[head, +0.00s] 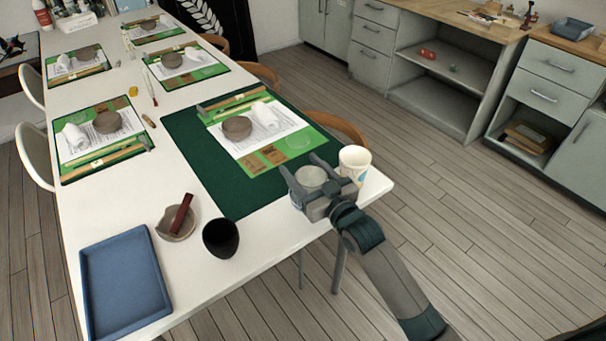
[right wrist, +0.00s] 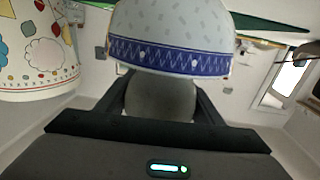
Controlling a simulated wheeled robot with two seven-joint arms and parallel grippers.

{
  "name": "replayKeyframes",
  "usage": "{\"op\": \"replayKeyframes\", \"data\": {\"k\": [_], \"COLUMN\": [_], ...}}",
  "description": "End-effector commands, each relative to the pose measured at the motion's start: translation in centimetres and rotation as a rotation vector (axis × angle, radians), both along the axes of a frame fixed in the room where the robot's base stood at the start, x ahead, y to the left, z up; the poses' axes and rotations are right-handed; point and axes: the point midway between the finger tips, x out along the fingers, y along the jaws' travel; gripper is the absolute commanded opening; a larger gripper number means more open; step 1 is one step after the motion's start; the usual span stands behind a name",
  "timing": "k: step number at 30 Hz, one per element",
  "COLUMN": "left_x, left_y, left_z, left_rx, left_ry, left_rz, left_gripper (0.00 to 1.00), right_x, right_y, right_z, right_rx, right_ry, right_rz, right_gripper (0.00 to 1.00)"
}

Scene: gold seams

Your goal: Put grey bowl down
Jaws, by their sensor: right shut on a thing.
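My right gripper (head: 312,180) is shut on a pale grey bowl (head: 311,176) at the near right end of the table. In the right wrist view the bowl (right wrist: 172,38) fills the top middle between the fingers and shows a blue zigzag band. I cannot tell if its base touches the table. The dark green mat (head: 200,160) lies just left of the gripper. A white patterned cup (head: 355,161) stands close to the right of the gripper and shows at left in the right wrist view (right wrist: 35,50). My left gripper is not in view.
On the white table (head: 285,233), a black cup (head: 221,238), a small dish with a dark red bar (head: 180,215) and a blue tray (head: 125,285) stand at near left. A brown-grey bowl (head: 237,128) and a white roll (head: 267,115) lie on the mat's sheet. The mat's near part is bare.

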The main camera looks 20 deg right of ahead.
Motion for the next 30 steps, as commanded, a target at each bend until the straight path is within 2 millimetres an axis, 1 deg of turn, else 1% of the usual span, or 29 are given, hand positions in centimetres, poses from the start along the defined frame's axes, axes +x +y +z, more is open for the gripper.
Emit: {"op": "replayKeyframes", "data": {"k": [1,3,6,14,19,26,30], "left_x": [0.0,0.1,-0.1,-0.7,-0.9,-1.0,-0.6], "left_y": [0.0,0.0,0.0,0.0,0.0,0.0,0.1], "left_z": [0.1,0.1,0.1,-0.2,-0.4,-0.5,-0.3], "left_rx": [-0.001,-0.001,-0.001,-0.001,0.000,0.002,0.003], "left_ry": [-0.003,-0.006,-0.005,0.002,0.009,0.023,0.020], "left_rz": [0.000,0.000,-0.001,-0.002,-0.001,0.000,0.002], "left_gripper": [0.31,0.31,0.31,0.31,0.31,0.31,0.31], "right_x": [0.0,0.0,0.0,0.0,0.0,0.0,0.0], "right_y": [0.0,0.0,0.0,0.0,0.0,0.0,0.0], "right_z": [-0.7,-1.5,-2.1,-2.2,-2.6,-3.1,-3.4], "right_rx": [0.000,0.000,0.001,0.000,0.000,0.000,0.000], "right_ry": [0.003,0.002,0.000,-0.001,-0.001,-0.001,-0.001], "right_rz": [0.000,0.000,0.000,0.000,0.000,0.000,0.000], "right_gripper": [0.36,0.36,0.36,0.36,0.36,0.36,0.36]}}
